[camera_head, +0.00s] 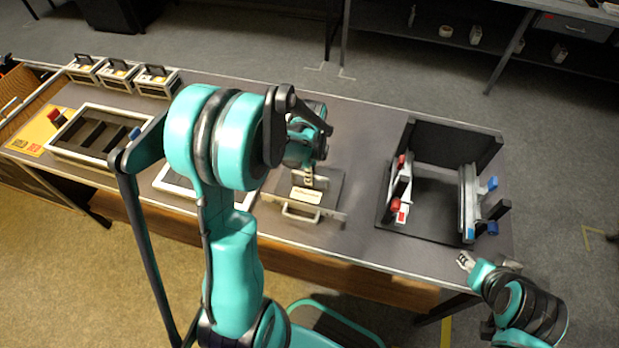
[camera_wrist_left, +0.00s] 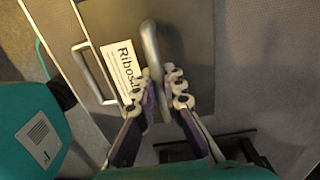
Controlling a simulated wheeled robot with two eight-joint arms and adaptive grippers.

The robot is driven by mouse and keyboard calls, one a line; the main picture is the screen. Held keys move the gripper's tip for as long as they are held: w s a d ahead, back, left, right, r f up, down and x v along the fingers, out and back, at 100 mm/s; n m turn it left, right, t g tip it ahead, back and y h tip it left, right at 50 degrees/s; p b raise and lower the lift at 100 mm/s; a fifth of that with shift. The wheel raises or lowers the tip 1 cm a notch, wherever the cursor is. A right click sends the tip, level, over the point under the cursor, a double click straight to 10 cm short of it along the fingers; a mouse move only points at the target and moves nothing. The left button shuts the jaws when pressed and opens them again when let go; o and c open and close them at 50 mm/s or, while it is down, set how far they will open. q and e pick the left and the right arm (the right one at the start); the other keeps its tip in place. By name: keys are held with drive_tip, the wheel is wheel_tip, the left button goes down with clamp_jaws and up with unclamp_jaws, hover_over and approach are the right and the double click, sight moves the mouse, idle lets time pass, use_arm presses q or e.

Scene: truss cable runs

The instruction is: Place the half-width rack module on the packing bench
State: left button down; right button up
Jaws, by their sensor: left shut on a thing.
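The half-width rack module (camera_head: 325,213) is a flat grey box with a white label and bow handles, over the packing bench (camera_head: 365,118) near its front edge. I cannot tell whether it touches the bench top. In the left wrist view the module (camera_wrist_left: 62,35) shows its label, which begins "Ribos", between two handles. My left gripper (camera_head: 309,178) is shut on one handle (camera_wrist_left: 150,45); the other handle (camera_wrist_left: 92,72) is free. In the wrist view the fingers (camera_wrist_left: 161,92) close around the handle.
A black open frame (camera_head: 455,147) with rails and red and blue knobs stands on the bench at right. A tray (camera_head: 92,116) with dark slots, a yellow sheet (camera_head: 32,132) and several small cases (camera_head: 118,75) are at left. Bench room is clear between module and frame.

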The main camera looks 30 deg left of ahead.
use_arm(q)
drive_tip(key=shift+f, duration=0.4)
drive_tip(key=shift+r, duration=0.1)
drive_tip(key=c, duration=2)
unclamp_jaws()
drive_tip(key=shift+c, duration=0.2)
drive_tip(key=o, duration=0.4)
